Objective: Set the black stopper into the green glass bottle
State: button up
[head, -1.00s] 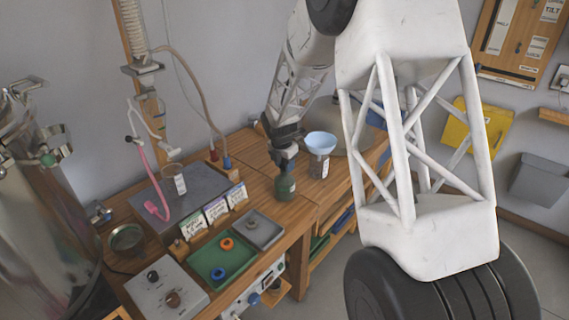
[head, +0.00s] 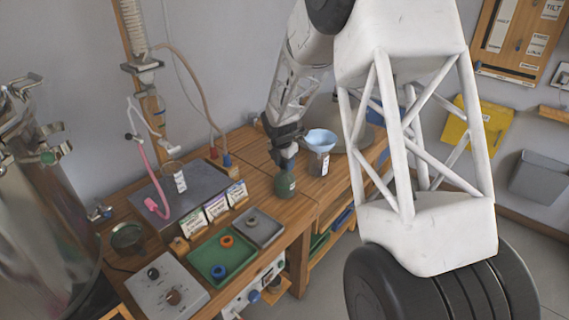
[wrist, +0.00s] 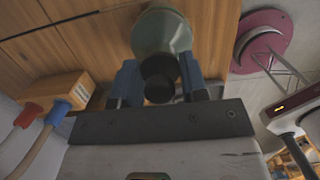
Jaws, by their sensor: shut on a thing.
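The green glass bottle (head: 286,187) stands upright on the wooden bench, near its front edge. It also shows at the top of the wrist view (wrist: 161,30). My gripper (head: 284,160) is right over the bottle and points down. In the wrist view its blue fingers (wrist: 160,85) are shut on the black stopper (wrist: 159,68), which overlaps the bottle's mouth. The mouth is hidden behind the stopper, so I cannot tell how deep the stopper sits, or whether it touches the glass.
A light blue funnel (head: 321,139) on a labelled jar (head: 318,163) stands close to the right of the bottle. A green tray (head: 207,271) with rings and a grey tray (head: 268,232) lie to the left. A wooden block with red and blue hose ends (wrist: 58,92) is nearby.

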jog(key=shift+f, duration=0.3)
jog(key=o, duration=1)
jog(key=shift+r, duration=0.1)
jog(key=shift+r, duration=3.4)
jog(key=shift+s+r, duration=0.1)
